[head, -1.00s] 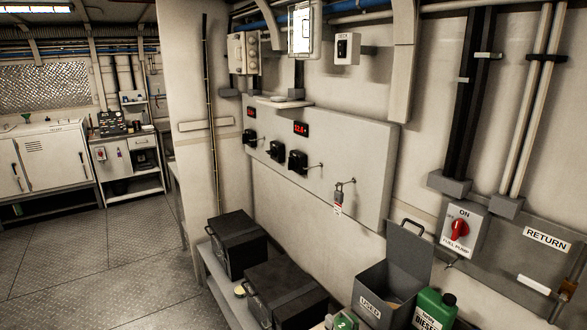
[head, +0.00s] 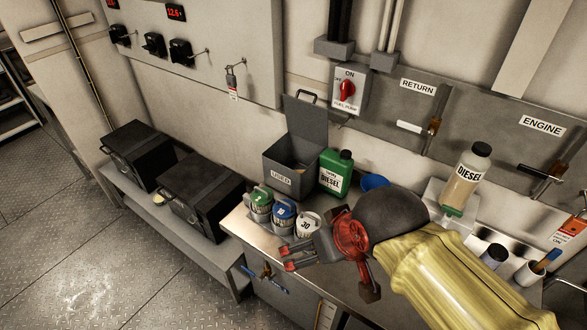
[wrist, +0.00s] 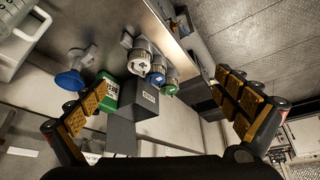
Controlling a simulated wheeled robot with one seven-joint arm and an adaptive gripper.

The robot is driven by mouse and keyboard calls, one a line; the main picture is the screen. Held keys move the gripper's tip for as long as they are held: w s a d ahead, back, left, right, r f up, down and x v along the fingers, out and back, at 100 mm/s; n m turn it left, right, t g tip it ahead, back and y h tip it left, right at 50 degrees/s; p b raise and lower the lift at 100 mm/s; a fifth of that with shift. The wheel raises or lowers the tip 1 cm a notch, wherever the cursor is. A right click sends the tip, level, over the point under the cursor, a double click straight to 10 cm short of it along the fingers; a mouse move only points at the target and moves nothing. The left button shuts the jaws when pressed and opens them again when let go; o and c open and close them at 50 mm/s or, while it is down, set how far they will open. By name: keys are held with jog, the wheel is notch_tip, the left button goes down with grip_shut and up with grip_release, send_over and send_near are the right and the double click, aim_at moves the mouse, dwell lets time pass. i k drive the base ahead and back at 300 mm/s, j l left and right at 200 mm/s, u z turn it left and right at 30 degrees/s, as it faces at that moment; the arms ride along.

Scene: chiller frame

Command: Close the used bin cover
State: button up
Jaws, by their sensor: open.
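The used bin (head: 284,179) is a dark grey box with a USED label, on the metal bench against the wall. Its cover (head: 305,125) stands open and upright at the back, with a black handle on its top edge. In the wrist view the bin (wrist: 140,103) shows between the fingers, and the cover (wrist: 122,135) is partly visible below it. My gripper (head: 287,253) is open and empty over the bench, in front of the bin and apart from it. My gripper also shows in the wrist view (wrist: 161,84), with its fingers spread wide.
A green diesel bottle (head: 337,173) stands right of the bin. Several small cans (head: 283,216) stand in front of it, close to my gripper. A blue funnel (head: 374,182) lies farther right. Black cases (head: 203,195) rest on a lower shelf at left. A fuel pump switch (head: 348,91) is above.

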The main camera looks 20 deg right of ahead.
aim_at(307, 120)
jog(key=i+j+z, duration=0.15)
jog(key=i+j, duration=0.2)
jog(key=j, duration=0.15)
jog(key=i+j+z, duration=0.1)
jog(key=i+j, duration=0.25)
jog(key=j, duration=0.15)
